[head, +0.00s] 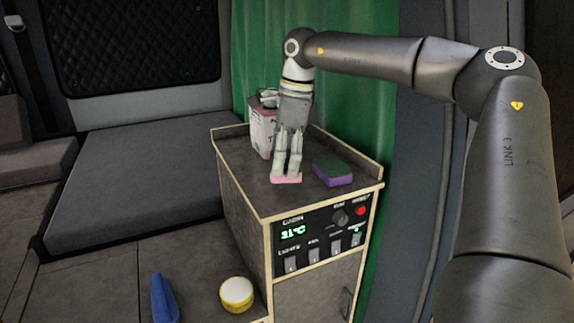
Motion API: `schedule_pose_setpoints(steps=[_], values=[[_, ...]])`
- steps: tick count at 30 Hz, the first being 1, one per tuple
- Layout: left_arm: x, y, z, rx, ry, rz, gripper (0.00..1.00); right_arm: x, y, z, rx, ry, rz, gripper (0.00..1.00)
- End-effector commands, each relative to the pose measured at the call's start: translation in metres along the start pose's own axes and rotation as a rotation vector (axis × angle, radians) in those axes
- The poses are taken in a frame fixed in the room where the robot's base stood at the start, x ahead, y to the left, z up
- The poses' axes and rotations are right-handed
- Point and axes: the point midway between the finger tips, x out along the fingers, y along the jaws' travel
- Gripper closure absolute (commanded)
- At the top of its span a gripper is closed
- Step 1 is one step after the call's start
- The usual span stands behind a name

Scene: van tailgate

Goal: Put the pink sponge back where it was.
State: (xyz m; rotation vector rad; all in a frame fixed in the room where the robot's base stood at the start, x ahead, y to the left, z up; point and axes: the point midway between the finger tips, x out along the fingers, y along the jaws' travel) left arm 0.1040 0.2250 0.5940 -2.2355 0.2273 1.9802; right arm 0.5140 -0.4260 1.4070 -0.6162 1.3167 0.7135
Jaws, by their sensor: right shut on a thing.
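The pink sponge (287,180) is at the top of the small cabinet (255,194), near its front middle. My right gripper (286,174) points down over it and is shut on it. Only a thin pink strip shows below the fingertips; the rest is hidden by the fingers. The sponge looks level and at or just above the cabinet top; I cannot tell whether it touches. My left gripper is not in view.
A green and purple sponge (333,171) lies to the right on the cabinet top. A pale box (262,130) stands behind the gripper. The cabinet top has raised edges at the back and right. A yellow-and-white round tub (237,294) and a blue object (164,298) are lower left.

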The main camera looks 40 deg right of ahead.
Motion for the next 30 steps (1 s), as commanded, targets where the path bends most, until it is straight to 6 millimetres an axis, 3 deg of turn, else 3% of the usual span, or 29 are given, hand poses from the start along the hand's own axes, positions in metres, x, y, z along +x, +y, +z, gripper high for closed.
schedule_pose_setpoints(steps=[4,11,20,21,24,30], values=[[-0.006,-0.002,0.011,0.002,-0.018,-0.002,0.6,0.006,-0.002,-0.007,0.001,0.0,0.003,0.35],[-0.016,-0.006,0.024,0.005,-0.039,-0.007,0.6,0.036,-0.001,-0.012,0.0,0.001,0.003,0.35],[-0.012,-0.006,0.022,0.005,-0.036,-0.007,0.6,0.04,-0.002,-0.012,0.0,0.0,0.0,0.35],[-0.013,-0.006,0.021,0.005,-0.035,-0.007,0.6,0.039,-0.002,-0.012,0.0,0.0,0.0,0.12],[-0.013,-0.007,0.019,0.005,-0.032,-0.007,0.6,0.039,-0.002,-0.012,0.0,0.0,0.0,0.0],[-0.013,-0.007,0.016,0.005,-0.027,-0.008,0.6,0.038,-0.002,-0.012,0.0,0.0,0.0,0.0]])
